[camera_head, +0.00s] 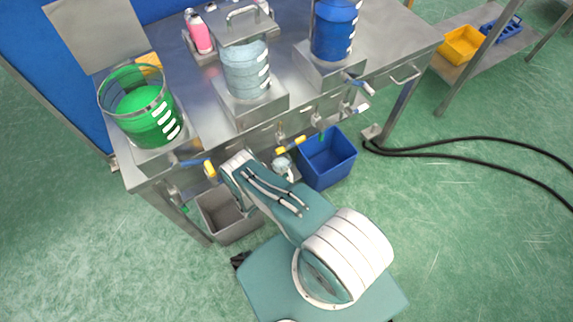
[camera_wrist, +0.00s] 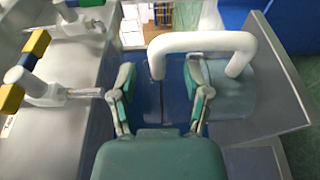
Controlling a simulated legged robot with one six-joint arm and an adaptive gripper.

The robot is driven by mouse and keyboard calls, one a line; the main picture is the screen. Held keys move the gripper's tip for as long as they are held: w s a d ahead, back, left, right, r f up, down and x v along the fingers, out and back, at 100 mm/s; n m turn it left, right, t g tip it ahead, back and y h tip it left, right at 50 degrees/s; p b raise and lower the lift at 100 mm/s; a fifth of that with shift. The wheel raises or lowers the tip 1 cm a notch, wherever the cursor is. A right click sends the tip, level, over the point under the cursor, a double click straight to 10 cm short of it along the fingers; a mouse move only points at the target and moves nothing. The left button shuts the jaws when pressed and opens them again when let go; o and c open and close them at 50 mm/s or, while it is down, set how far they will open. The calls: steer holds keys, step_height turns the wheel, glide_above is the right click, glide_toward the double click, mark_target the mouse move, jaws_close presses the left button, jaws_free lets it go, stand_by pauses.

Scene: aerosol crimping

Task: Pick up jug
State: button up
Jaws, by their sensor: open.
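A white looped handle (camera_wrist: 203,42) arches across the upper middle of the wrist view. It joins a translucent blue-grey body (camera_wrist: 229,92), which looks like the jug. My gripper (camera_wrist: 160,80) is open. In the head view, a small pale piece (camera_head: 282,164) beside my arm, below the bench front, may be part of the jug. My gripper's fingers are hidden behind the arm there.
Green (camera_head: 146,115), pale blue (camera_head: 246,70) and dark blue (camera_head: 334,30) tanks stand on the steel bench (camera_head: 200,100). Valves line its front and crowd the wrist view's left. A grey bin (camera_head: 226,220) and a blue bin (camera_head: 327,160) sit below. Black cables (camera_head: 450,145) cross the floor.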

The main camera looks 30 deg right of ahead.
steer(key=shift+x, duration=1.15)
jaws_close()
steer(key=shift+a, duration=0.15)
steer(key=shift+a, duration=0.1)
steer(key=shift+w+r, duration=0.1)
steer(key=shift+r, duration=0.1)
